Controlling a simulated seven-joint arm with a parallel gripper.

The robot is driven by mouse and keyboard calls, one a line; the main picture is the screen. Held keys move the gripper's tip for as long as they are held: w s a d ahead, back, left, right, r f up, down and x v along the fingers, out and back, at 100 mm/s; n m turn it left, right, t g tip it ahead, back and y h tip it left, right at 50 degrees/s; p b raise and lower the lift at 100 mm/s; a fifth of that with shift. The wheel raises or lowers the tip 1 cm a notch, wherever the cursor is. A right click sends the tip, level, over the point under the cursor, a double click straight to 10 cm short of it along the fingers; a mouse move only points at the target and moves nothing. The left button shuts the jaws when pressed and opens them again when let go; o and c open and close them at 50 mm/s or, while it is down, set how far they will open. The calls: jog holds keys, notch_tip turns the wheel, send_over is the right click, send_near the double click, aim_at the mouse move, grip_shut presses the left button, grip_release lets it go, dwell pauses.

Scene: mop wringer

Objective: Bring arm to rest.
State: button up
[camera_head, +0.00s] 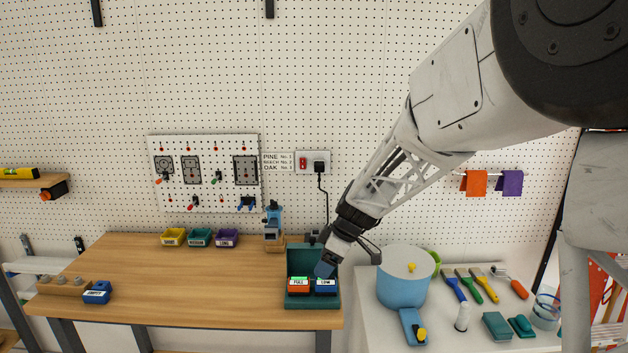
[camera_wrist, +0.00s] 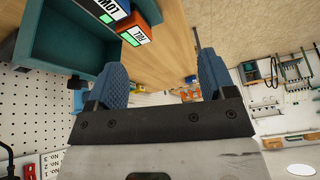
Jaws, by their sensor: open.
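My arm reaches from the upper right down to the workbench in the head view. My gripper (camera_head: 325,268) is at the right end of the bench, just over or at a teal tray (camera_head: 312,303); the exact gap cannot be told. Its two blue fingers stand apart in the wrist view (camera_wrist: 162,75), with nothing between them. An orange block labelled FULL (camera_head: 299,287) and a blue block labelled LOW (camera_head: 325,288) sit side by side in the tray. They also show at the top of the wrist view, beyond the left finger.
The wooden bench (camera_head: 190,275) is mostly clear in the middle. Small bins (camera_head: 199,238) and a blue device (camera_head: 273,225) stand at its back. A blue block (camera_head: 97,293) sits at left. A blue pot (camera_head: 404,282) and brushes (camera_head: 470,285) crowd the white table at right.

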jog(key=s+d+r+m+t+h, duration=0.1)
jog(key=s+d+r+m, duration=0.3)
jog(key=s, duration=0.5)
jog(key=s+d+r+m+h, duration=0.1)
jog(key=s+d+r+m, duration=0.25)
jog(key=s, duration=0.55)
jog(key=s+d+m+h, duration=0.1)
jog(key=s+d+m, duration=0.1)
jog(key=s, duration=0.4)
jog(key=s+d+m+t+h, duration=0.1)
jog(key=s+d+m, duration=0.2)
jog(key=s, duration=0.3)
jog(key=s+d+m+h, duration=0.1)
jog(key=s+d+m, duration=0.2)
jog(key=s, duration=0.3)
jog(key=shift+s+r, duration=0.3)
jog(key=shift+r, duration=0.15)
